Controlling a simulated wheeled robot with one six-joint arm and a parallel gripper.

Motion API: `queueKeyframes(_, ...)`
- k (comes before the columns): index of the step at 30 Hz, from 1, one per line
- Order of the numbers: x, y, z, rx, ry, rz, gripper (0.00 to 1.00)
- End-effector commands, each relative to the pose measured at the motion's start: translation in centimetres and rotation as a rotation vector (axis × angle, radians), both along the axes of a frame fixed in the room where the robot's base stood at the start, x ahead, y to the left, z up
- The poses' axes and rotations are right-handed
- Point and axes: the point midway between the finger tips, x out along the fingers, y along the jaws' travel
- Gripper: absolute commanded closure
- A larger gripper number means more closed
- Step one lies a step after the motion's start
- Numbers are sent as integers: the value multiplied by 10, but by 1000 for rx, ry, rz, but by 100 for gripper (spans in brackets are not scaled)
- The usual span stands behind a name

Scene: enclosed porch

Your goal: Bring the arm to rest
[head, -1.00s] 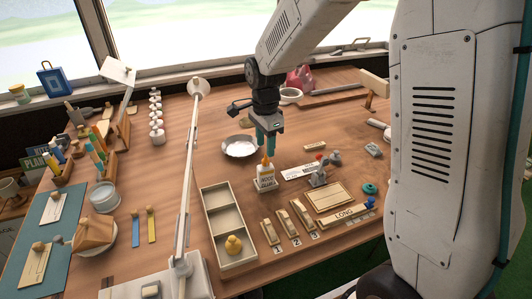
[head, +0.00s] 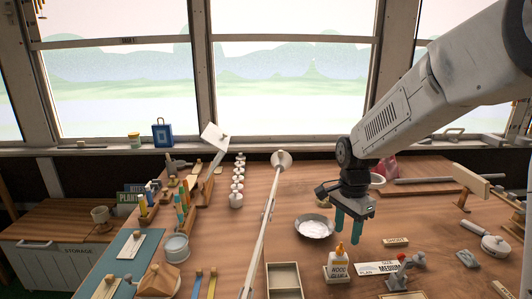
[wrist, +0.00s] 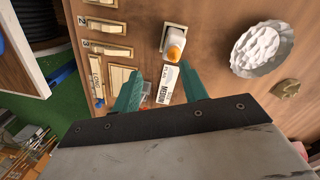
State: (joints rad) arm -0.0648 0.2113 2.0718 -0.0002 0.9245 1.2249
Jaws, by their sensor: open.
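My gripper (head: 347,230) has two teal fingers that point down over the workbench (head: 240,225). The fingers are apart with nothing between them. The wood glue bottle (head: 338,266), white with an orange tip, stands upright just in front of the gripper in the head view. In the wrist view, the fingers (wrist: 160,95) are spread, and the glue bottle (wrist: 173,45) and a "MEDIUM" label card (wrist: 164,82) lie beyond them.
A white dish (head: 315,228) sits left of the gripper. A small clamp-like grey thing (head: 403,270) stands to the right. A tall lamp arm (head: 262,230) rises left of it. A tray (head: 284,280) is at the front. Windows close off the back.

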Motion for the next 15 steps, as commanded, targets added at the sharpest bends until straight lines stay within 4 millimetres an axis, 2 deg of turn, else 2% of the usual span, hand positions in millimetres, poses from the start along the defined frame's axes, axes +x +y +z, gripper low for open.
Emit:
queueKeyframes(4,-39,-3,10,21,55,262,57)
queueKeyframes(11,-115,-12,52,65,73,669,57)
queueKeyframes(15,-167,-18,77,81,54,894,57)
